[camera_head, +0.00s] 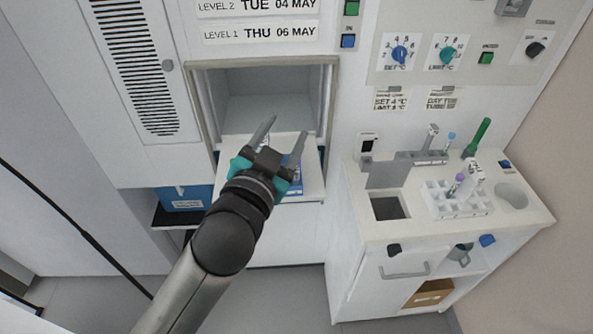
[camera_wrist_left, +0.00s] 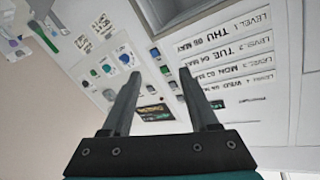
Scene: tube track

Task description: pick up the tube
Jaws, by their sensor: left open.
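A purple-capped tube (camera_head: 459,178) stands in the white rack (camera_head: 440,205) on the counter at the right in the head view. A slim blue-topped item (camera_head: 450,140) and a long green item (camera_head: 477,138) stand behind it. I cannot tell for sure which of these is the task's tube. My left gripper (camera_head: 286,130) is open, in front of the open wall hatch and well to the left of the rack. In the left wrist view the gripper's jaws (camera_wrist_left: 155,64) are apart with nothing between them. My right gripper is not in view.
The open hatch (camera_head: 325,100) has a white shelf jutting out under my gripper. A blue box (camera_head: 185,197) sits lower left. The white counter (camera_head: 405,229) has a square dark opening (camera_head: 388,208) and a round basin (camera_head: 512,196). Wall knobs (camera_head: 400,53) are above.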

